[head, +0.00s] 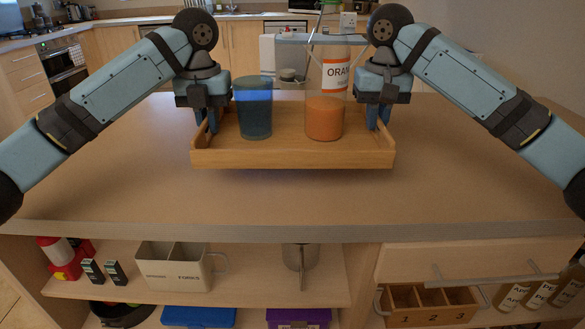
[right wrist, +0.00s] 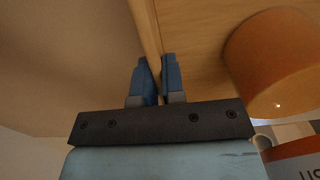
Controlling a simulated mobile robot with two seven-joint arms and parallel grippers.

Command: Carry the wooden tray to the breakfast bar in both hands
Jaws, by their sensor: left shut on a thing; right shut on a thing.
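The wooden tray (head: 290,158) is in the middle of the head view, over the wooden counter, with a shadow below its front edge. It looks level; I cannot tell whether it touches the counter. On it stand a blue cup (head: 255,118) at left and a bottle of orange drink (head: 325,118) at right, both upright. My left gripper (head: 209,128) is shut on the tray's left side wall. My right gripper (head: 375,122) is shut on the right side wall; the right wrist view shows its fingers (right wrist: 158,75) on either side of the tray's edge (right wrist: 143,28).
The counter top (head: 120,185) is clear around the tray. Shelves below its front edge hold a two-part white container (head: 175,268), a metal pot (head: 300,258), a numbered wooden box (head: 430,300) and several bottles at right. Kitchen cabinets and an oven (head: 65,70) stand behind.

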